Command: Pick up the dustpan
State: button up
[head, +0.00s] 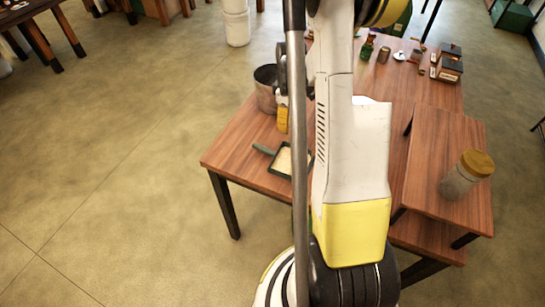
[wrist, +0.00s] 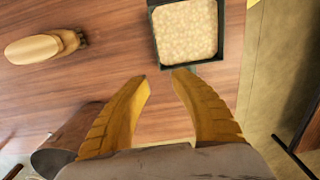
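The dustpan, a dark green square pan with a pale speckled inside (head: 285,161), lies on the wooden table with its green handle pointing left in the head view. In the head view my gripper (head: 283,118) hangs behind the pole, above the table near the dustpan, partly hidden by my arm.
A metal pot (head: 266,90) stands close to my gripper, and its side also shows in the wrist view (wrist: 62,150). A pale wooden object (wrist: 36,48) lies left of the pan. Small items sit at the table's back.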

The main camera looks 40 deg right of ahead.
jog(key=b, duration=0.1)
send_over(289, 143)
jog(key=w, duration=0.1)
notch_tip(289, 143, down, 4)
jog(key=shift+a+f, duration=0.1)
jog(key=shift+f, duration=0.15)
jog(key=f+b, duration=0.2)
jog(key=f, duration=0.1)
jog(key=f+b, duration=0.1)
jog(key=f, duration=0.1)
jog(key=shift+s+f, duration=0.2)
jog(key=shift+s, duration=0.15)
jog(key=shift+r, duration=0.1)
grip_shut()
